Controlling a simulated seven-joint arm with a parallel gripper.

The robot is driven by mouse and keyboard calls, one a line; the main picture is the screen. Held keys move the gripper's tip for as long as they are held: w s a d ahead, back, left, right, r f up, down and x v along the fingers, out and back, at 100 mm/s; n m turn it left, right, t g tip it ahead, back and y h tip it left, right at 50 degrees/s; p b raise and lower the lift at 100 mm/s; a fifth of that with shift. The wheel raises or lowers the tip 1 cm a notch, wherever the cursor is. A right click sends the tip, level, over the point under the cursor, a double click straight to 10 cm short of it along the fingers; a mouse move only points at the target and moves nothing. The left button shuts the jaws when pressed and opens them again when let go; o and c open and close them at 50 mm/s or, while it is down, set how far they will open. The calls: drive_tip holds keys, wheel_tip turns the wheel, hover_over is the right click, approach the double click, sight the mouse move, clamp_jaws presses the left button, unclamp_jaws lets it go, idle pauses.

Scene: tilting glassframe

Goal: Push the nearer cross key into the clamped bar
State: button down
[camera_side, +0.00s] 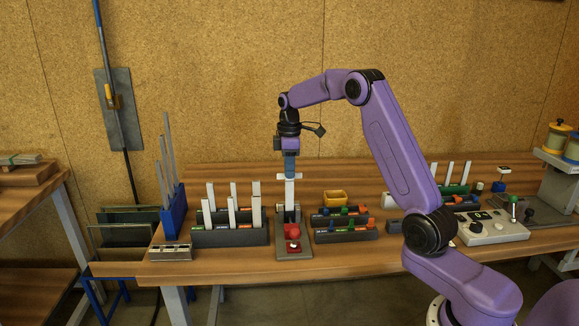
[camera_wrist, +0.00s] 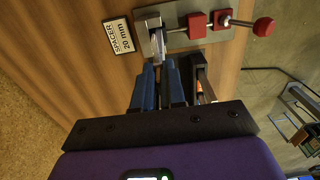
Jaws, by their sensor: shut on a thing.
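My gripper (camera_side: 290,166) points straight down above the clamp, its blue fingers shut on a pale cross key (camera_side: 284,176). The key's crosspiece sticks out to both sides just under the fingertips. A pale upright bar (camera_side: 289,192) stands directly below it in the grey clamp (camera_side: 293,252), which has red blocks. I cannot tell how deep the key sits in the bar. In the wrist view the fingers (camera_wrist: 161,70) reach toward the clamp plate (camera_wrist: 180,39), with a pale piece (camera_wrist: 157,43) just beyond their tips; the fingers partly hide the contact.
Dark racks with upright white bars (camera_side: 232,205) stand left of the clamp, and a blue holder (camera_side: 174,216) with tall strips farther left. A "SPACER 20 mm" label (camera_wrist: 118,34) lies beside the clamp.

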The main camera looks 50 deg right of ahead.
drive_tip(key=shift+f, duration=0.1)
drive_tip(key=c, duration=1.1)
unclamp_jaws()
wheel_tip(320, 180, up, 17)
drive_tip(key=shift+r, duration=0.2)
drive_tip(key=shift+a, duration=0.1)
